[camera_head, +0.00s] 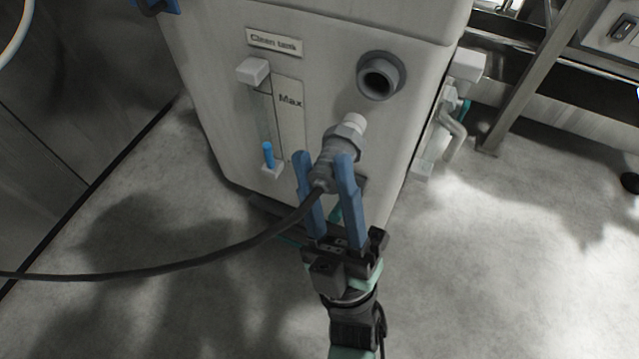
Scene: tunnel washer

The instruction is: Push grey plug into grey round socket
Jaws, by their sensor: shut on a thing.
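The grey plug (339,146) has a pale round tip that points up and to the right. A black cable runs from its back end off to the left. My gripper (324,168) has blue fingers, shut on the plug's body, one finger on each side. The grey round socket (381,77) is a thick ring with a dark hole on the front of the white tank. In the picture the plug's tip is below and left of the socket, apart from it. The distance in depth between them cannot be told.
The white tank (225,60) carries a "Clean tank" label (274,40) and a level gauge with a blue marker (268,155) left of the plug. The black cable (170,267) trails left over the floor. White pipe fittings (453,118) are at the tank's right side. Open floor lies right.

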